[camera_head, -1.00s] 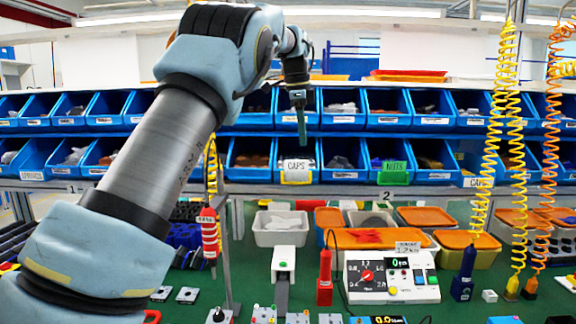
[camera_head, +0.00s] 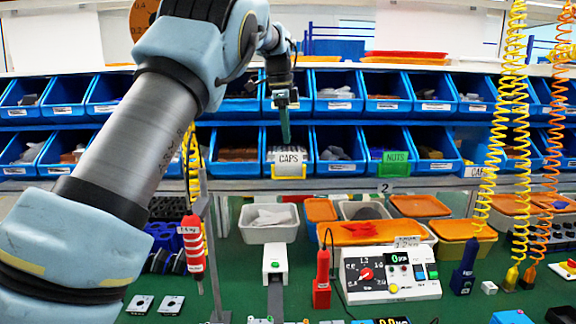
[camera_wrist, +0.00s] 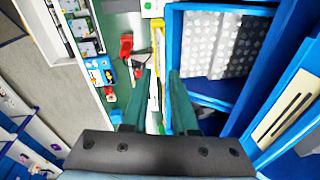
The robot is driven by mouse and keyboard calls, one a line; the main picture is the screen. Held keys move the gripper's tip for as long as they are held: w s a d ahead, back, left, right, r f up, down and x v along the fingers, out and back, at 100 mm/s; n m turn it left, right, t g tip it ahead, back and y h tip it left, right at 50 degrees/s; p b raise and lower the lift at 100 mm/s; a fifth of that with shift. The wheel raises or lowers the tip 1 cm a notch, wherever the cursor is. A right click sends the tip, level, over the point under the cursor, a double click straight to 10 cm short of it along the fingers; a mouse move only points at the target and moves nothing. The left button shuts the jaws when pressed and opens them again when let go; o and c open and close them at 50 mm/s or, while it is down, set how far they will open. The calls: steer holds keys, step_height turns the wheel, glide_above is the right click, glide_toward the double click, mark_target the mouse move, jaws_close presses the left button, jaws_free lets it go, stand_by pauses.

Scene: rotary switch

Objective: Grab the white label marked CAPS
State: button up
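The bin behind the label holds light, bumpy caps (camera_wrist: 215,45). A green NUTS label (camera_head: 396,163) is on a bin to the right. Below stand a white bin (camera_head: 268,232) and a control box (camera_head: 385,274). Coiled yellow hoses (camera_head: 505,140) hang at right.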

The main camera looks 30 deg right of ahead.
mark_target(289, 164)
steer(key=shift+w+d+f, duration=0.1)
steer(key=shift+d+f, duration=0.05)
steer(key=shift+f, duration=0.8)
steer(key=shift+w+d+f, duration=0.1)
steer(key=shift+f, duration=0.85)
steer(key=shift+w+d+f, duration=0.1)
steer(key=shift+d+f, duration=0.05)
steer(key=shift+f, duration=0.8)
jaws_close()
